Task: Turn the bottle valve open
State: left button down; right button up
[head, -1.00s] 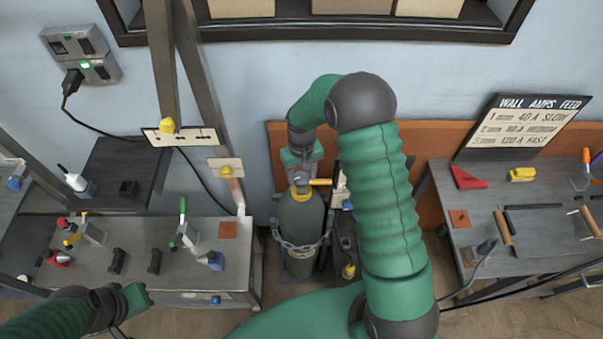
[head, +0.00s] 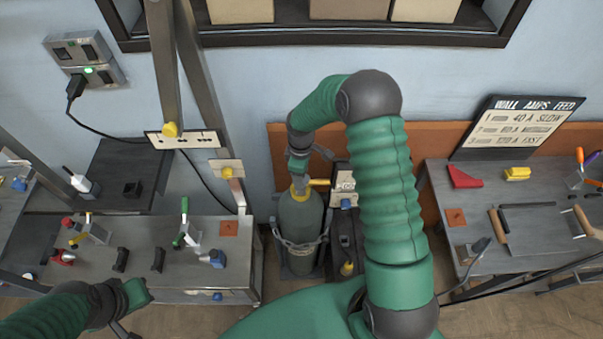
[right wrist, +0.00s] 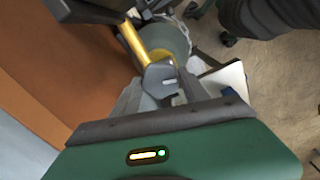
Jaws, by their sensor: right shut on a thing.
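The green gas bottle (head: 300,222) stands upright against the wall, with a chain around it and a yellow collar (head: 299,192) at its top. A yellow fitting (head: 319,182) sticks out to the right of the collar. My right gripper (head: 299,180) reaches down onto the valve at the bottle's top and is shut on it, hiding most of it. In the right wrist view a grey valve part (right wrist: 160,76) sits at the fingers, with the yellow fitting and the green bottle (right wrist: 168,42) beyond. My left gripper (head: 135,295) is low at the left, away from the bottle; its fingers are unclear.
A dark machine (head: 345,240) stands close to the bottle's right. A bench (head: 180,265) with clamps and small blocks is at left. Another bench (head: 520,235) with tools is at right. An orange board (head: 440,190) lines the wall behind.

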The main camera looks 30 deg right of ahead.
jog(key=shift+w+r+n+p, duration=0.1)
jog(key=shift+w+n+p, duration=0.1)
jog(key=shift+n, duration=0.55)
jog(key=shift+w+r+n+p, duration=0.1)
jog(key=shift+n+p, duration=0.1)
jog(key=shift+n, duration=0.55)
jog(key=shift+f, duration=0.1)
jog(key=shift+a, duration=0.1)
jog(key=o, duration=1.4)
jog(key=shift+f, duration=0.15)
jog(key=shift+c, duration=0.2)
